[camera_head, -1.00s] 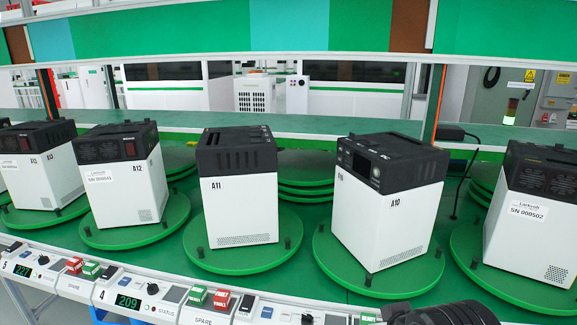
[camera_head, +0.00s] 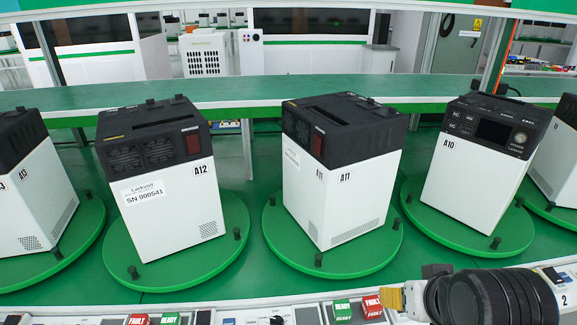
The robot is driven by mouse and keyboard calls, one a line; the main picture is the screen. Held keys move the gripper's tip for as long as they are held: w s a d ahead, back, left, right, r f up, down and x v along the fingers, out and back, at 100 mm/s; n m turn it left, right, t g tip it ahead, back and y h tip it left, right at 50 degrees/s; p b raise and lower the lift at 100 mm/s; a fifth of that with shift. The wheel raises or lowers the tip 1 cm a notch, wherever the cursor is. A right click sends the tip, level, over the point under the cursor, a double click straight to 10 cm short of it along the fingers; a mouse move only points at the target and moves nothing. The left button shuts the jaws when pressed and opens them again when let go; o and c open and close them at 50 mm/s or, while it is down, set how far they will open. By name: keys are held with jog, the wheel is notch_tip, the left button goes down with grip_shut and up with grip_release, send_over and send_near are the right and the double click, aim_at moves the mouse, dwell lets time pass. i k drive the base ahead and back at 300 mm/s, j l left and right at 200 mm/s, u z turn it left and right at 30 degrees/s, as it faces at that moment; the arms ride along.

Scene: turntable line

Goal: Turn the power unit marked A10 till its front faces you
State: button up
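The power unit marked A10 (camera_head: 470,180) stands on a round green turntable (camera_head: 425,228) at the right in the head view. It is a white box with a black top section. Its face with a dark display, buttons and a round dial is turned toward me, angled somewhat. The A10 label is on the white part below. The turntable has short dark pegs at its rim. My gripper (camera_head: 392,299) seems to be the tan-tipped end of the dark arm part at the lower right. It is in front of the line, apart from A10, and its fingers cannot be made out.
Unit A11 (camera_head: 345,185) stands on its own turntable to the left of A10, then A12 (camera_head: 165,200) and A13 (camera_head: 35,185). Another unit is cut off at the right edge. A control rail (camera_head: 250,315) with red and green indicators runs along the front. A green shelf (camera_head: 250,92) runs behind.

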aim_at(514, 232)
jog(key=j+z, duration=0.2)
jog(key=j, duration=0.5)
jog(key=l+z, duration=0.25)
jog(key=l, duration=0.75)
jog(key=i+l+z, duration=0.1)
jog(key=l+z, duration=0.15)
jog(key=l, duration=0.75)
jog(key=i+j+z, duration=0.2)
jog(key=i+z, duration=0.15)
jog(key=i+j+z, duration=0.25)
jog(key=i+z, duration=0.15)
